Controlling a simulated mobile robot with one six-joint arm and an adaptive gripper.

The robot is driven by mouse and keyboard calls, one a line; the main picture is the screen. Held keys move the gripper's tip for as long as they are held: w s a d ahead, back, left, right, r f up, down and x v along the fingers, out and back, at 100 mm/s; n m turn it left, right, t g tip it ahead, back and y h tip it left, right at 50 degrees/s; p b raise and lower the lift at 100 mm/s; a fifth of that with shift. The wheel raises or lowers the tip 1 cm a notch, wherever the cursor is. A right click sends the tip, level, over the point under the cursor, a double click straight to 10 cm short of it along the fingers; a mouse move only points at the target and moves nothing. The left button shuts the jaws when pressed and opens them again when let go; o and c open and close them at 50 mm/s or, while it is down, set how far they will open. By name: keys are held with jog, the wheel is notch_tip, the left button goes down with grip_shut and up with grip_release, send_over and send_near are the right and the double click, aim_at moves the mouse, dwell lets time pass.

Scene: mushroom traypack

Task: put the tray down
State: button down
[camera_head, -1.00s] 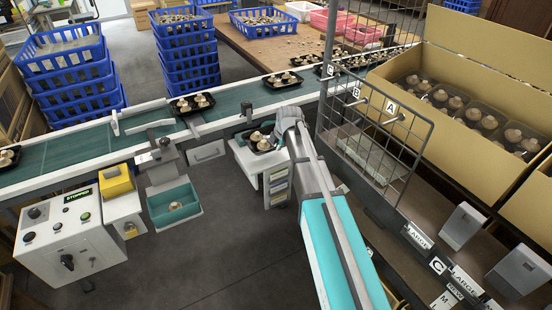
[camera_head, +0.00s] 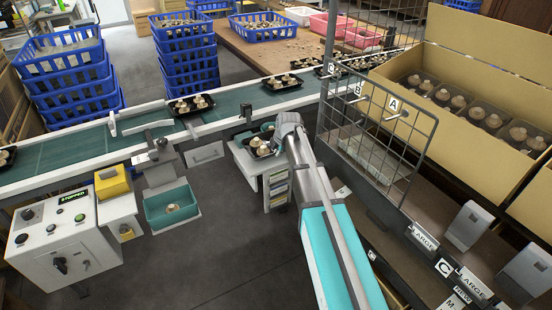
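A black tray of pale brown mushrooms (camera_head: 258,146) is at the top of a small white stand (camera_head: 243,162) beside the conveyor. The tray looks level and low over the stand. I cannot tell whether its underside touches the top. My gripper (camera_head: 277,136) is at the tray's right side, with my arm reaching up from the lower right. The fingertips are hidden behind the gripper body and wrist, so whether they are closed on the rim does not show.
The green conveyor (camera_head: 90,147) runs behind the stand and carries more mushroom trays (camera_head: 190,104). A control box (camera_head: 62,240) reads STOPPED at left. A wire rack (camera_head: 385,130) and a large cardboard box (camera_head: 480,65) stand close on the right. Open floor lies in front of the stand.

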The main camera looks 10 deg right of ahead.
jog(key=shift+f+b, duration=0.3)
jog(key=shift+f, duration=0.25)
jog(key=shift+f+b, duration=0.6)
jog(key=c, duration=0.8)
grip_release()
jog(key=shift+r, duration=0.15)
jog(key=shift+r+p, duration=0.6)
jog(key=shift+p, duration=0.2)
jog(key=p+v, duration=1)
jog(key=v, duration=0.1)
jog(key=shift+r+p, duration=0.4)
jog(key=shift+s, duration=0.15)
jog(key=shift+s, duration=0.1)
